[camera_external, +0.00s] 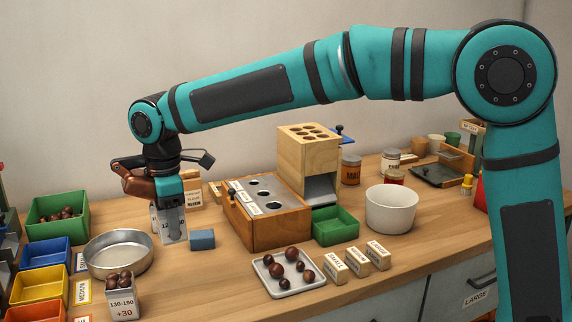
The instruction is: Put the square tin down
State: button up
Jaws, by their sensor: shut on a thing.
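A grey square tin (174,231) with dark printing on its side, partly readable as "12", is upright below my gripper (162,197). My gripper is shut on this tin near its top, and the fingers and wrist hide its upper part. I cannot tell whether the tin's bottom touches the table (215,277). A second square tin (122,304), marked "130-190 +30" and filled with chestnuts, stands at the front left.
A round metal pan (118,270) lies left of the held tin, and a blue block (202,239) sits close on its right. A wooden box with holes (275,232) stands further right. A white tray (289,291) holds several chestnuts. Bare table lies in front.

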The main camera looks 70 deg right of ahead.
aim_at(391, 208)
notch_tip(391, 208, up, 18)
jog(key=s+d+m, duration=0.5)
jog(key=s+d, duration=0.3)
jog(key=d, duration=0.5)
jog(key=s+d+m, duration=0.4)
jog(key=s+d, duration=0.3)
jog(key=d, duration=0.7)
jog(key=s+d+m, duration=0.5)
jog(key=s+d, duration=0.2)
jog(key=s, duration=0.5)
jog(key=s+d+m, duration=0.5)
jog(key=s+d, duration=0.2)
jog(key=s, duration=0.4)
notch_tip(391, 208, down, 29)
jog(key=shift+s+r, duration=0.1)
jog(key=shift+r, duration=0.1)
jog(key=shift+f, duration=0.1)
jog(key=o, duration=1)
